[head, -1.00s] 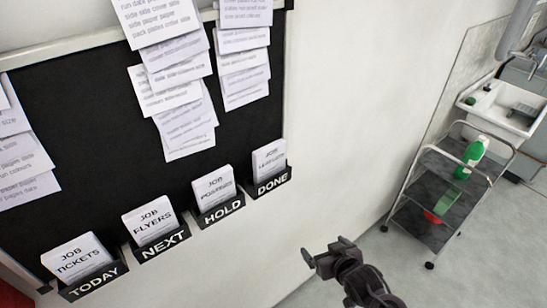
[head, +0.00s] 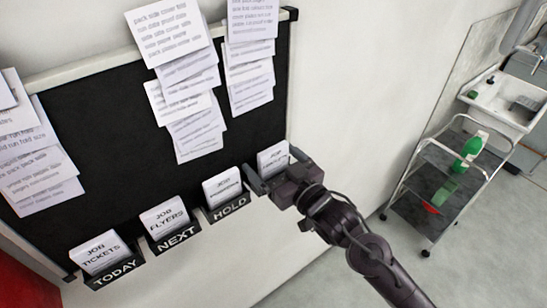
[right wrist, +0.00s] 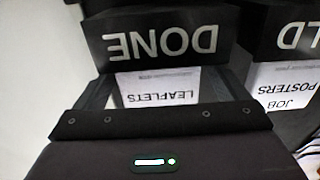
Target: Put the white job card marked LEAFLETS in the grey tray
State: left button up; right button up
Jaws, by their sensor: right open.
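The white LEAFLETS job card (head: 272,157) stands in the DONE pocket at the right end of the pocket row, partly hidden by my right gripper (head: 276,170). In the right wrist view the LEAFLETS card (right wrist: 158,86) shows upside down between my two open fingers, below the DONE pocket (right wrist: 160,42). The fingers lie on either side of the card; I cannot tell whether they touch it. I cannot make out a grey tray in either view. My left gripper is not in view.
The HOLD pocket (head: 230,208) with a POSTERS card (head: 222,187) is close beside my right gripper. NEXT (head: 177,236) and TODAY (head: 113,270) pockets hold cards farther left. Paper sheets hang on the black board (head: 110,130). A trolley (head: 440,185) stands at right.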

jog(key=shift+x, duration=0.95)
jog(key=c, duration=1.2)
jog(key=shift+o, duration=0.2)
